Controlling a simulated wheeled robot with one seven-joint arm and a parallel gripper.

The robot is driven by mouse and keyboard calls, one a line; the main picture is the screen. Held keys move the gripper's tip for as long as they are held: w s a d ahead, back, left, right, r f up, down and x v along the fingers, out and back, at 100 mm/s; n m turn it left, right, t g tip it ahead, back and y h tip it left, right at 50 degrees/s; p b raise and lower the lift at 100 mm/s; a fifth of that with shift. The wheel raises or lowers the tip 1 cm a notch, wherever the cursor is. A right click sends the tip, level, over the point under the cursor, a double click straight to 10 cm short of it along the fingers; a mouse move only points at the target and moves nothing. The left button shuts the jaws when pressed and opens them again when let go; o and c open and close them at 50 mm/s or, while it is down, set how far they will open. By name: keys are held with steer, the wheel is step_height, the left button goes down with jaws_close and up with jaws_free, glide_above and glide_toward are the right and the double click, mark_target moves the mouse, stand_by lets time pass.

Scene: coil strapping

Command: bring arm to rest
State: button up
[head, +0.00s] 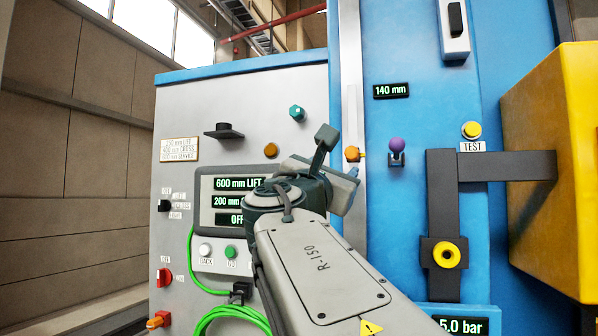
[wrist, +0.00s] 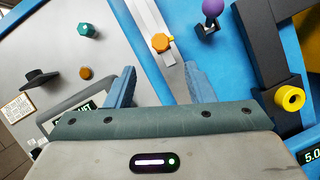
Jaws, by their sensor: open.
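My arm reaches up from the lower right in the head view, in front of the machine's control panel (head: 180,120). My gripper shows in the wrist view (wrist: 158,88) with its two blue-grey fingers wide apart. It is open and nothing is between the fingers. An orange hexagonal knob (wrist: 161,43) on a pale vertical rail shows beyond the fingertips, apart from them. In the head view the wrist hides part of the display (head: 237,184) and the fingers are mostly hidden.
A purple ball-topped lever (head: 396,146), a black bracket with a yellow ring knob (head: 446,254) and a yellow housing (head: 550,170) stand to the right. A black handle (head: 223,132) and teal knob (head: 297,113) project from the panel. A green cable (head: 228,313) hangs below.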

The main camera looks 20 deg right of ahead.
steer(key=shift+s+a+f, duration=0.2)
steer(key=shift+s+a, duration=0.2)
steer(key=shift+s, duration=0.05)
stand_by(0.3)
step_height(320, 180, down, 30)
steer(key=s+d+m+g+y, duration=0.2)
steer(key=m+g+y, duration=0.5)
steer(key=m, duration=0.4)
steer(key=s+a+f+m+g+y, duration=0.2)
steer(key=s+a+f+m, duration=0.1)
steer(key=f, duration=0.5)
steer(key=s+a+f+m+g+y, duration=0.2)
steer(key=s+a+f+m+y, duration=0.1)
steer(key=s+f, duration=0.3)
steer(key=s+a+f+m+g+y, duration=0.2)
steer(key=s+f+m, duration=0.3)
steer(key=f, duration=0.5)
steer(key=shift+s+a+f+m+y, duration=0.2)
steer(key=shift+s+a+m+y, duration=0.1)
steer(key=shift+a+y, duration=0.4)
steer(key=shift+w, duration=0.1)
